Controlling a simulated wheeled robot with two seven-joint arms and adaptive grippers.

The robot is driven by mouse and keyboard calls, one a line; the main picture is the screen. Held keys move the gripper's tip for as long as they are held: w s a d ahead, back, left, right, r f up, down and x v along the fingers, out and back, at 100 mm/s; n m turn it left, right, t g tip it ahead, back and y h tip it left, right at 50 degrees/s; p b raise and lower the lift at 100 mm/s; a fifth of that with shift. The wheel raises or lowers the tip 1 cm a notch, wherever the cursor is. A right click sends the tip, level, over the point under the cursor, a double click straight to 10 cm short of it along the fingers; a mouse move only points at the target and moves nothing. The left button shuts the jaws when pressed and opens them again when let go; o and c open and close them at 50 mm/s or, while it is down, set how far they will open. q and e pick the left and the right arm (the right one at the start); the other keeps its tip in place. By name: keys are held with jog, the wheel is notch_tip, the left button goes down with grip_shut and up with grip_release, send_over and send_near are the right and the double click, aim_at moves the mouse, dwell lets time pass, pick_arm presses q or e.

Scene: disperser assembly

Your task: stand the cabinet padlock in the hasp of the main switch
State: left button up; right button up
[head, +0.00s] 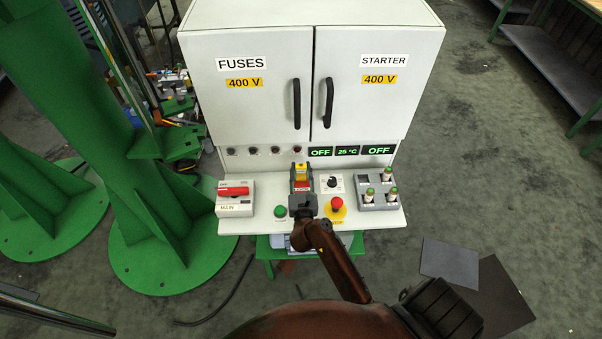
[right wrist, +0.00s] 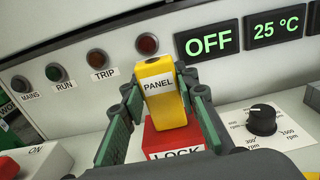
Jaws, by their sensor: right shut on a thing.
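The yellow padlock (head: 301,171), labelled PANEL, is upright between the fingers of my right gripper (head: 301,176). In the right wrist view the padlock (right wrist: 158,92) has a finger on each side, and the gripper is shut on it. A red block (right wrist: 172,141) marked LOCK shows just below it; I cannot tell whether they touch. The main switch (head: 235,205) is a white box with a red handle at the left of the panel shelf, apart from the gripper. Its hasp is too small to make out. My left gripper is not in view.
A green button (head: 280,211) lies between the main switch and my gripper. A black knob (head: 332,182), a red emergency button (head: 337,203) and a grey block with several pegs (head: 377,196) stand to the right. The cabinet (head: 311,75) rises behind.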

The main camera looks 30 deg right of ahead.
grip_shut()
